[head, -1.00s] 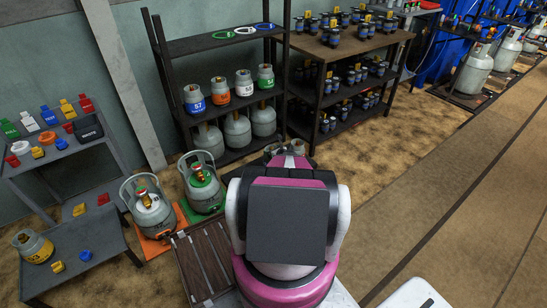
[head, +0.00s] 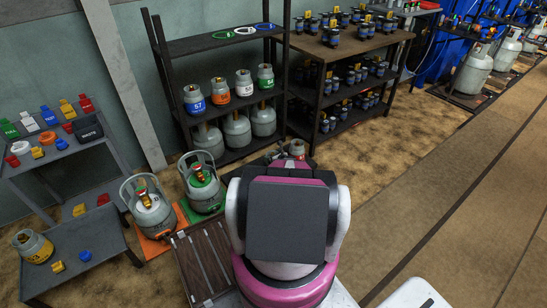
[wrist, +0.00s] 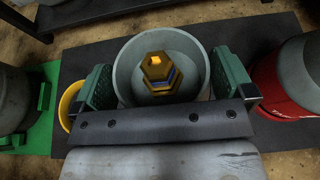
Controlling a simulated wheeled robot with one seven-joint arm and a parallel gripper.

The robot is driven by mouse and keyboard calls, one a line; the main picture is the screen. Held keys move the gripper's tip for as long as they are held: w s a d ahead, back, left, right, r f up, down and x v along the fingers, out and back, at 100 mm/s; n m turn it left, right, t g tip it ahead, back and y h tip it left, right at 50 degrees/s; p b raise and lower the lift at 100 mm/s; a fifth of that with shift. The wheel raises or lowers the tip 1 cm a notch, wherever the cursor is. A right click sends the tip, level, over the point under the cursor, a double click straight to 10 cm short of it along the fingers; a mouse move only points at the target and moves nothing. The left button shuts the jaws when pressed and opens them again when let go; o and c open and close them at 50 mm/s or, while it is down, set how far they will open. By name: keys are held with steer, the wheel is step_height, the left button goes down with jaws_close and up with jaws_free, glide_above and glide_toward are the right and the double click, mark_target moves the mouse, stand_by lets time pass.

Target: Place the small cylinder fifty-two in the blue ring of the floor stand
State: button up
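A small grey cylinder (wrist: 125,75) with a brass hexagonal valve on top is in the middle of the wrist view, seen from above. No number shows on it. My gripper (wrist: 162,85) has a green pad on each side of it; both pads look pressed to its sides. The dark floor stand (wrist: 215,30) lies under it, with a yellow ring (wrist: 68,103) at left. No blue ring is visible; the cylinder's base is hidden. In the head view my body hides most of my gripper.
A red-banded cylinder (wrist: 275,90) stands close at right in the wrist view. A green mat (wrist: 48,120) with another cylinder is at left. The rack (head: 172,105) holds several cylinders, one marked 57. The floor at right is clear.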

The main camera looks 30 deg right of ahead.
steer(key=shift+r, duration=0.2)
steer(key=a+v, duration=0.1)
steer(key=v, duration=1.1)
steer(key=a+r+n+g+y, duration=0.2)
steer(key=a+r+n, duration=0.4)
steer(key=a, duration=0.3)
steer(key=w+a+r+n+g+y, duration=0.1)
steer(key=a+r+n+g+y, duration=0.15)
steer(key=a+r+n, duration=0.55)
steer(key=a+r+n+g+y, duration=0.1)
steer(key=a+r+n+g, duration=0.25)
steer(key=a, duration=0.75)
steer(key=s+a+r+n+g+h, duration=0.5)
steer(key=s+a+r+n+h, duration=0.1)
steer(key=s+a+r+n, duration=0.8)
steer(key=a+r+n, duration=0.1)
steer(key=a+n, duration=0.1)
steer(key=n, duration=0.1)
steer(key=shift+a+n, duration=0.15)
steer(key=shift+n, duration=0.2)
